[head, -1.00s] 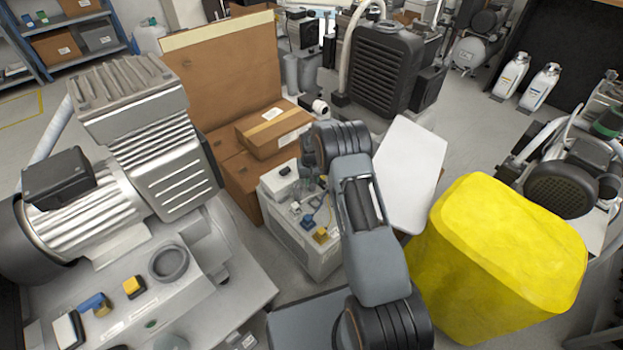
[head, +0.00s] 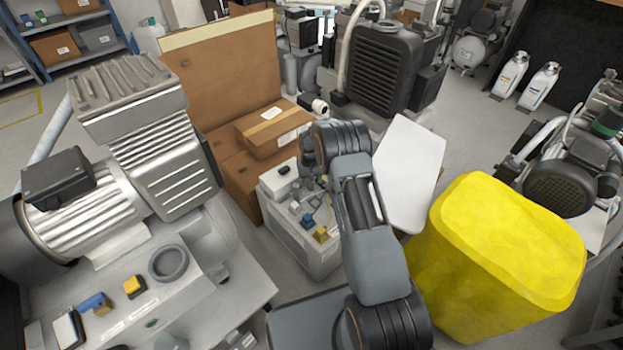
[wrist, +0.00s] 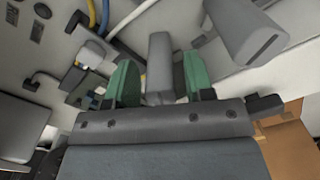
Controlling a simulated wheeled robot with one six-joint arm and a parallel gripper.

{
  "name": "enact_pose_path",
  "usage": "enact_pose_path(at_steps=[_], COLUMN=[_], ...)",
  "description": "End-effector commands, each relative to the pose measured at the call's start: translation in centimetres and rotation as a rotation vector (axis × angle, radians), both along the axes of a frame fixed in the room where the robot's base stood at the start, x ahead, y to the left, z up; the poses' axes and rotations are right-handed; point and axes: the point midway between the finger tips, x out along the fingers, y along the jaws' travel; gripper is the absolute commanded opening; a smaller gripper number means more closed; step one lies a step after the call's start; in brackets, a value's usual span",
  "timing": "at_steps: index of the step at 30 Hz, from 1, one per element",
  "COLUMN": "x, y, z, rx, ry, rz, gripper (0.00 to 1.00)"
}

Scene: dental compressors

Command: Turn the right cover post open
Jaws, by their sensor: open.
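In the wrist view my gripper (wrist: 161,80) is open, with one green-padded finger on each side of a grey post (wrist: 160,60). The post stands between the fingers with a gap visible on both sides, so it does not look gripped. A second, similar grey post (wrist: 243,35) is at the upper right, outside the fingers. I cannot tell for certain which is the right cover post. In the head view the light grey unit (head: 302,244) is under the end of my arm, and the posts and fingertips are mostly hidden there.
In the wrist view, blue and yellow cables (wrist: 100,15) and small fittings lie at upper left. In the head view, cardboard boxes (head: 232,185) stand behind the unit, a large compressor (head: 120,180) is left, and a white panel (head: 408,165) and yellow bin (head: 500,260) are right.

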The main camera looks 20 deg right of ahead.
Motion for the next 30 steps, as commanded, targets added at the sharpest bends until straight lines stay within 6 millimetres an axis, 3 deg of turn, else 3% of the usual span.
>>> enact_pose_path(at_steps=[11, 21, 24, 30], x=[0.1, 0.0, 0.1, 0.1], y=[0.1, 0.1, 0.1, 0.1], z=[-0.1, -0.3, 2.9, 7.1], rx=[0.001, 0.000, 0.000, 0.000], ry=[-0.002, -0.002, -0.003, -0.003], rz=[0.106, 0.563, 0.561, 0.559], gripper=[0.51, 0.51, 0.51, 0.51])
